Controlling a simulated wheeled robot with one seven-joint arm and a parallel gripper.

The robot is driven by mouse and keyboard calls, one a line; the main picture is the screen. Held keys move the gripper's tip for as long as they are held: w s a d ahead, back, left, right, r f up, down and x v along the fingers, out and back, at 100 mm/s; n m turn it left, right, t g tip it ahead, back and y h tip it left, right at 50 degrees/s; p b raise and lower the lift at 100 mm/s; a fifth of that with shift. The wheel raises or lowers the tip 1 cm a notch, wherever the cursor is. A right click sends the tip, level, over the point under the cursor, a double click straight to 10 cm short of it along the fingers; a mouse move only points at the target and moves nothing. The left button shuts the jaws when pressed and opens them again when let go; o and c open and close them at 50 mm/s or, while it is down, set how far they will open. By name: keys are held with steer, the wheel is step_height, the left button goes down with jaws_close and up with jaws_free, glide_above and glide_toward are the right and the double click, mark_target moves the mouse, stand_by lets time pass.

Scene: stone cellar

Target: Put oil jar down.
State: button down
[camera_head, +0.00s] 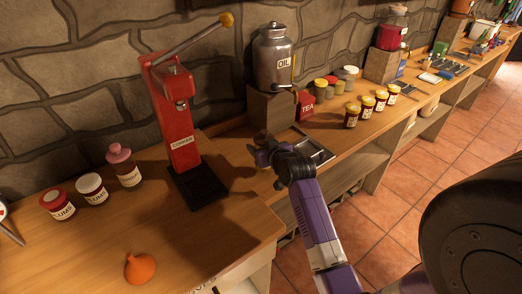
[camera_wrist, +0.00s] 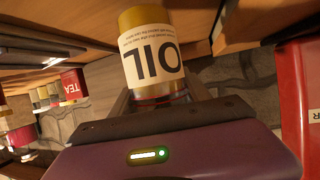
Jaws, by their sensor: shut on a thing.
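In the head view my gripper is low over the counter (camera_head: 232,247), between the red corker press and a metal tray. There the jar is mostly hidden by my gripper, and I cannot tell whether its base touches the wood.
A red corker press (camera_head: 174,110) stands left of my gripper. A metal tray (camera_head: 312,150) and red tea tin (camera_head: 306,107) are to the right. Bare wood lies at the front left around an orange funnel (camera_head: 140,267).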

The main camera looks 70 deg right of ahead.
steer(key=shift+f, duration=0.8)
steer(key=shift+f, duration=0.1)
steer(key=c, duration=0.5)
jaws_free()
steer(key=shift+f, duration=0.15)
